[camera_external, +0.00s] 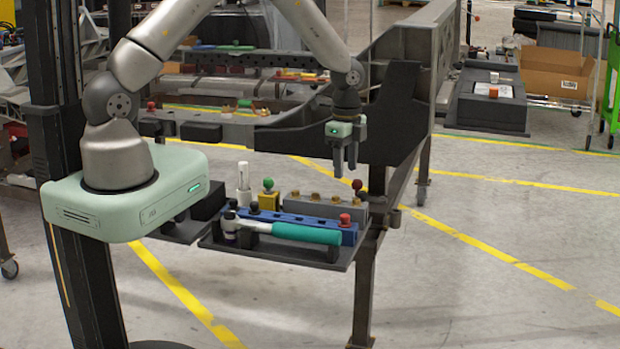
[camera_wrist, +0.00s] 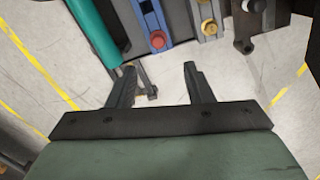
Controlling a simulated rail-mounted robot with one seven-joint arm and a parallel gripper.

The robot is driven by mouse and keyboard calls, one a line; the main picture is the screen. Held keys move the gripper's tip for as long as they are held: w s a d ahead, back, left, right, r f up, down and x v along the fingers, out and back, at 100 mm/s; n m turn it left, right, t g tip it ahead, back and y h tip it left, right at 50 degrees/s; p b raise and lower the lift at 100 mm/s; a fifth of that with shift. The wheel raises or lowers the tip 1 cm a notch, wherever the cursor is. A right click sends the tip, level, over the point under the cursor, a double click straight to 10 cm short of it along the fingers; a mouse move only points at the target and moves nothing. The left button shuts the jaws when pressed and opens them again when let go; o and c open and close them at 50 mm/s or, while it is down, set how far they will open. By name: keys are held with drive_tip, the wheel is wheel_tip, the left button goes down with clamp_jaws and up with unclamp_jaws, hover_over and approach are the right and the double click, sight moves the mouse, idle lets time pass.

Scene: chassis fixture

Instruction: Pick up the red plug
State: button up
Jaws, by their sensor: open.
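The red plug (camera_external: 345,220) sits at the right end of the blue rail (camera_external: 310,226) on the dark tray. In the wrist view the red plug (camera_wrist: 157,39) shows as a round red cap on the end of the blue rail (camera_wrist: 148,12). My gripper (camera_external: 345,172) is open and empty, pointing down above the right part of the tray, apart from the plug. In the wrist view the plug lies just beyond my fingertips (camera_wrist: 160,68), roughly in line with the gap between them. Nothing hides the plug's top.
A teal-handled tool (camera_external: 305,233) lies along the tray's front edge (camera_external: 280,252). A grey rail with brass plugs (camera_external: 320,207) is behind the blue one. A dark red ball (camera_external: 357,184) stands close beside my fingers. A green ball on a yellow block (camera_external: 268,199) and a white cylinder (camera_external: 243,172) stand left.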

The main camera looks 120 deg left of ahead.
hover_over(345, 215)
drive_tip(key=f, duration=0.6)
drive_tip(key=shift+s+a+f, duration=0.1)
drive_tip(key=shift+a+f, duration=0.1)
drive_tip(key=shift+f, duration=0.05)
drive_tip(key=shift+d+f+p, duration=0.2)
drive_tip(key=shift+f+p, duration=0.45)
drive_tip(key=shift+f, duration=2)
clamp_jaws()
